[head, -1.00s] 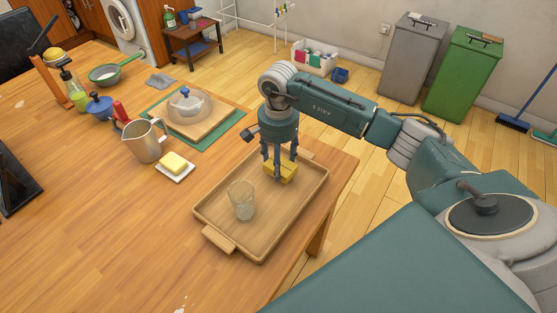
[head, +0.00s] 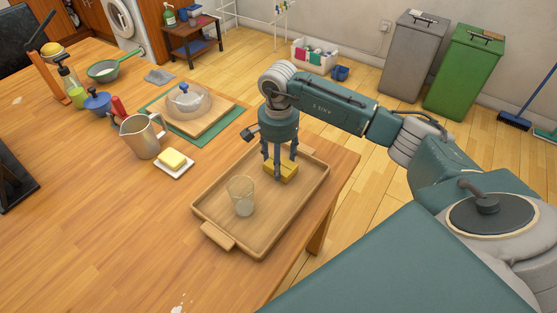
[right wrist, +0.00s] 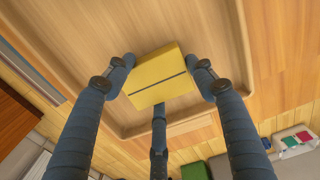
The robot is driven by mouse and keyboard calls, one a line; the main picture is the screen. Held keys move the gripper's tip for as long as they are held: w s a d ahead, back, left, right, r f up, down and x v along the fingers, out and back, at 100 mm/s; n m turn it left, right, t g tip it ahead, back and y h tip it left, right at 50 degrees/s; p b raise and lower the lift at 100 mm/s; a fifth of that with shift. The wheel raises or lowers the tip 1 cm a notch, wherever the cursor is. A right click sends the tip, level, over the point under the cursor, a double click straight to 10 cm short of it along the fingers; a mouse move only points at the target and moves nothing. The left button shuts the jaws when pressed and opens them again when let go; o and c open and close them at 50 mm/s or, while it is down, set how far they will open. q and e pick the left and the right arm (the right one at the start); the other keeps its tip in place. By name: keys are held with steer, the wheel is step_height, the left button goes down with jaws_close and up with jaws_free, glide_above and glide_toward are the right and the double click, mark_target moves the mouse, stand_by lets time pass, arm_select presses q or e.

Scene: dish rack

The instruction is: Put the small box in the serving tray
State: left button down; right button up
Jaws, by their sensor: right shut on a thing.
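The small yellow box (head: 283,171) is at the far end of the wooden serving tray (head: 215,222), inside its rim. My right gripper (head: 279,168) points down and is shut on the box. In the right wrist view, the box (right wrist: 160,80) with a dark stripe sits between the fingers of the gripper (right wrist: 165,88), above the tray floor (right wrist: 195,28). I cannot tell whether the box touches the tray floor. A clear glass (head: 242,196) stands in the near part of the tray. My left gripper is not in view.
A butter dish (head: 173,163), a metal pitcher (head: 143,136) and a board with a glass dome (head: 190,103) stand left of and behind the tray. The tray lies near the table's right edge.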

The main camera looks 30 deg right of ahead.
steer(key=shift+f, duration=0.2)
stand_by(0.3)
steer(key=o, duration=1.3)
steer(key=shift+r, duration=0.1)
step_height(320, 180, up, 12)
steer(key=shift+f, duration=0.1)
jaws_close()
stand_by(0.3)
stand_by(0.8)
